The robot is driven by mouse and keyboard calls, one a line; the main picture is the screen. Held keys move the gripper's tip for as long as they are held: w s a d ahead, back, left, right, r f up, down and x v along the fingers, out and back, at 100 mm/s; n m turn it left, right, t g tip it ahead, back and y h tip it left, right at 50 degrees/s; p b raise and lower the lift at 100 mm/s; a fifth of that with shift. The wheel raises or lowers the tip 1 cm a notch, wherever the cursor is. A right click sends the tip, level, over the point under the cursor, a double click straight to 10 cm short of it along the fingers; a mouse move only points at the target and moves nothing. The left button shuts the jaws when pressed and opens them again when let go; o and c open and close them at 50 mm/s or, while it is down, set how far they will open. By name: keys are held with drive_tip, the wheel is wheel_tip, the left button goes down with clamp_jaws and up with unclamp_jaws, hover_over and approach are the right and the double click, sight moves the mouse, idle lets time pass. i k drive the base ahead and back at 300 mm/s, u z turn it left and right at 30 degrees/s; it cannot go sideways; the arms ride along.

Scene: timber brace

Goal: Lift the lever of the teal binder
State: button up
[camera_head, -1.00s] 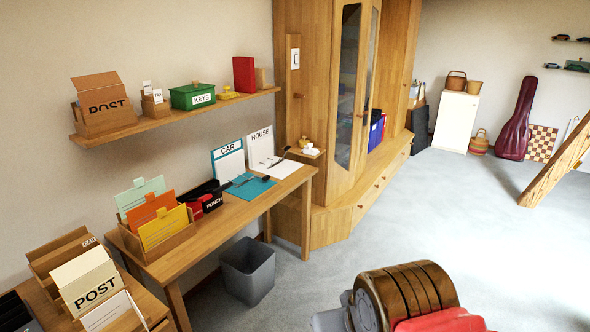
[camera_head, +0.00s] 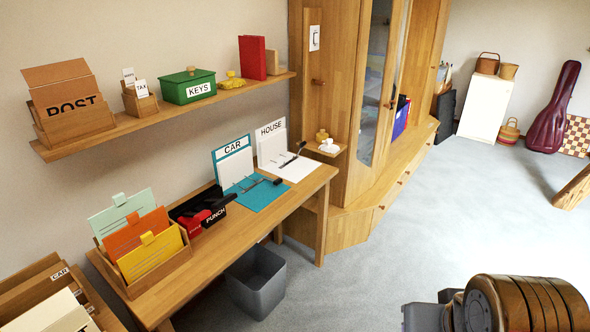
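The teal binder (camera_head: 235,165), labelled CAR, lies open on the wooden desk (camera_head: 205,255). Its back cover leans up against the wall and its teal front cover (camera_head: 262,195) lies flat on the desk. White paper shows inside. A thin metal lever with a dark knob (camera_head: 277,181) lies low across it, towards the right. A second binder (camera_head: 272,150), labelled HOUSE, stands open just to its right with a similar dark-knobbed lever. My gripper is not in view; only a brown, rounded part of my arm shows at the bottom right, well away from the desk.
A punch box (camera_head: 203,208) and a sorter with coloured folders (camera_head: 145,245) stand left of the binder. A shelf (camera_head: 165,118) with boxes hangs above the desk. A grey bin (camera_head: 257,280) stands below. Open floor lies to the right.

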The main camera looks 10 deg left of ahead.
sight(279, 179)
drive_tip(key=u, duration=0.05)
drive_tip(key=i, duration=1.6)
drive_tip(key=u, duration=1.15)
drive_tip(key=i, duration=0.8)
drive_tip(key=u, duration=0.6)
